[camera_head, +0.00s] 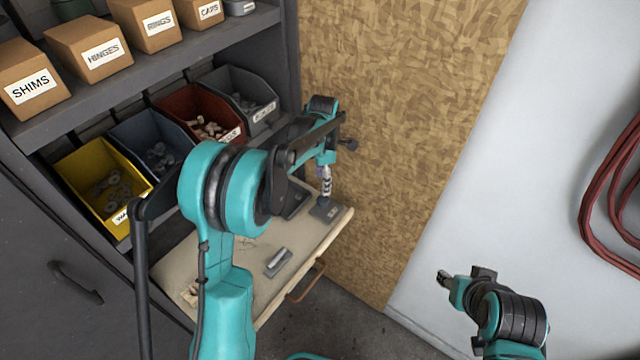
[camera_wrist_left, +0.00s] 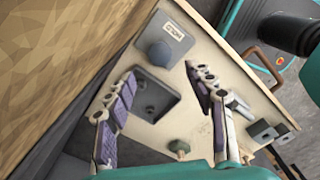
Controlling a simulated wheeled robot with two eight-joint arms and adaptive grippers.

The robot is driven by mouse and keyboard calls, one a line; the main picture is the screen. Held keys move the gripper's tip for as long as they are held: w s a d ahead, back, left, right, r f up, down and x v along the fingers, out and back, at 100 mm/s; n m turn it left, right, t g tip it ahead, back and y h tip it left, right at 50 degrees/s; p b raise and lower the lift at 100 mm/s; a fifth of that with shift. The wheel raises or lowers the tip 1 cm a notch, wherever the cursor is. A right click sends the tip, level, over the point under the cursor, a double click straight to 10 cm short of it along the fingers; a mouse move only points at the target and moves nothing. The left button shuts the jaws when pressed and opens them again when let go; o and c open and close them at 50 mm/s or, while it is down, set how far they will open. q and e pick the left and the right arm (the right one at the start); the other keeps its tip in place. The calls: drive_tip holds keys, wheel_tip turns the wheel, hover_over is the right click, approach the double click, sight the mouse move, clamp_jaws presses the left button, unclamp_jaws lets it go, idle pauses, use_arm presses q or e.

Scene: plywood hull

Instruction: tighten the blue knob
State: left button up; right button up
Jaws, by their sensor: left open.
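The blue knob (camera_wrist_left: 158,53) is a small blue-grey ball on a grey labelled plate (camera_wrist_left: 178,36) in the left wrist view. In the head view the plate (camera_head: 329,214) lies at the right corner of the pale work board. My left gripper (camera_wrist_left: 161,84) is open, with its purple-padded fingers spread and nothing between them. The knob lies beyond the fingertips, apart from them in the picture. In the head view my left gripper (camera_head: 325,186) points down over the plate, and the knob is hard to make out. My right gripper (camera_head: 444,279) is at the lower right, too small to read.
The board (camera_head: 300,238) also carries a grey square tray (camera_wrist_left: 150,100) and a metal latch-like piece (camera_head: 278,262). Shelves with bins, such as the yellow bin (camera_head: 104,188), stand left. A chipboard wall (camera_head: 410,110) rises close behind. Red hoses (camera_head: 600,190) hang right.

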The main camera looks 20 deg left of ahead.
sight(323, 199)
use_arm(q)
wheel_tip(323, 199, down, 8)
drive_tip(key=b, duration=0.3)
drive_tip(key=shift+d+r, duration=0.1)
drive_tip(key=shift+c, duration=0.3)
